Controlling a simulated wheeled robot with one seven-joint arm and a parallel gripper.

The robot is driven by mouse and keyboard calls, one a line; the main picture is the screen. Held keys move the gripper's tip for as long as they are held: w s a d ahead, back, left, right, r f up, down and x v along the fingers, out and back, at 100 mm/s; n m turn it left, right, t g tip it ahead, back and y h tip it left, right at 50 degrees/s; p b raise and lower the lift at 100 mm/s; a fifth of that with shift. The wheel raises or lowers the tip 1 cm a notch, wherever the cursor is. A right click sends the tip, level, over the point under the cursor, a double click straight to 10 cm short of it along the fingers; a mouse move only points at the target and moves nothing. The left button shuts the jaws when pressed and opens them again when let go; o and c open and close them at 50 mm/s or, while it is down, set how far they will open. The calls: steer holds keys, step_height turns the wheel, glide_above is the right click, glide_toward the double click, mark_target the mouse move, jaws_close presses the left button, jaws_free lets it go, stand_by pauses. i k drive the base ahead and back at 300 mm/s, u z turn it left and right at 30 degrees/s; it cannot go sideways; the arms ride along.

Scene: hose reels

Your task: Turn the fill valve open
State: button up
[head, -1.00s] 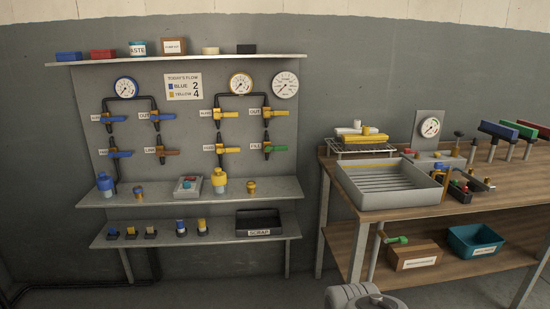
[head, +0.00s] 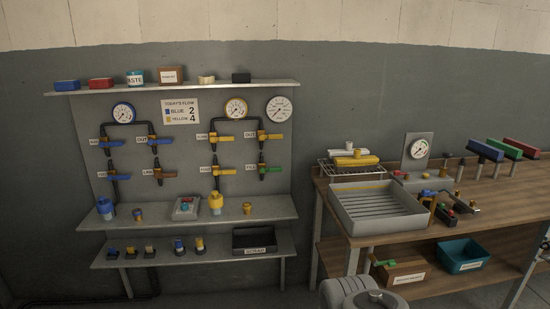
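The fill valve (head: 269,169) is on the back panel, in the lower row at the right end. It has a green lever that points right, roughly horizontal, on a dark vertical pipe. A small white tag beside it on the left seems to read FILL, but the print is tiny. Above it is a valve with a yellow lever (head: 272,137). My gripper is not in view; only a pale grey part of my own body shows at the bottom edge, far from the panel.
Other valves with blue, brown and yellow levers are close by on the panel. A panel shelf (head: 275,207) juts out below them, holding bottles and fittings. A wooden workbench (head: 500,205) with a grey tray (head: 349,221) stands at right. Some floor is visible at the bottom.

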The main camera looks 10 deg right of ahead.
mark_target(262, 170)
steer(key=u, duration=0.35)
steer(key=i, duration=1.4)
steer(key=u, duration=0.3)
steer(key=i, duration=1)
steer(key=z, duration=0.1)
